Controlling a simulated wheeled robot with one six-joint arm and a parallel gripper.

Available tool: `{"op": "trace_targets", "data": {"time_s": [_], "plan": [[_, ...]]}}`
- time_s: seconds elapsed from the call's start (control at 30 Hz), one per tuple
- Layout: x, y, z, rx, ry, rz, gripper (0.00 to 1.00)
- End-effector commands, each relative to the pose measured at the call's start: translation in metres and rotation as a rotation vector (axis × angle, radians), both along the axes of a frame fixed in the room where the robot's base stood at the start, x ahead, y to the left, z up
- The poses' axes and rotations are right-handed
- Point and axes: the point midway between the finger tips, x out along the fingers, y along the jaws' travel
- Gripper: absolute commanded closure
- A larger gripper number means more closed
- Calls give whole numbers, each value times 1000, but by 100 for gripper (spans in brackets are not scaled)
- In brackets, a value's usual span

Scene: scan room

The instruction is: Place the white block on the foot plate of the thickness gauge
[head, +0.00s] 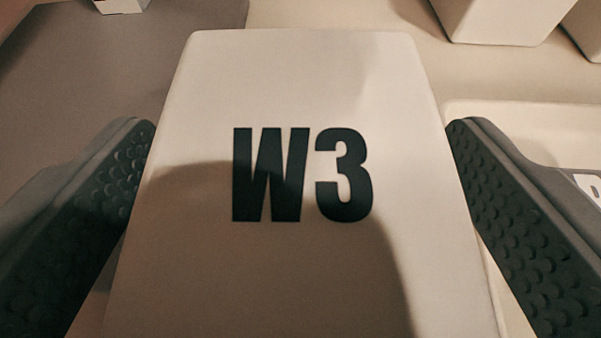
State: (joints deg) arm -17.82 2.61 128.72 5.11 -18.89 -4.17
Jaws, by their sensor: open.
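A large white block (300,90) marked "W3" in black fills the middle of the head view. My gripper (300,125) is open, with one dark, studded finger on each side of the block. The left fingertip is close to the block's left edge and the right fingertip is close to its right edge. I cannot tell whether either finger touches it. The block's lower end runs out of the picture. I cannot make out the thickness gauge or its foot plate for certain.
A grey-brown surface (90,70) lies at the upper left, with a small pale object (122,5) at the top edge. Pale block-like objects (495,20) stand at the upper right. A white rimmed piece (540,115) lies behind the right finger. A pale surface (330,14) shows beyond the block.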

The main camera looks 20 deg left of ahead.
Motion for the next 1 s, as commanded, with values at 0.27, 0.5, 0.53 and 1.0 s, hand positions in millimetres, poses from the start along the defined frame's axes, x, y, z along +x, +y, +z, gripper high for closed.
{"op": "trace_targets", "data": {"time_s": [0.27,0.5,0.53,1.0], "plan": [[0,0,0,0,0,0,60],[0,0,0,0,-1,0,79],[0,0,1,0,-1,0,79],[0,0,64,3,-3,-1,79]]}}
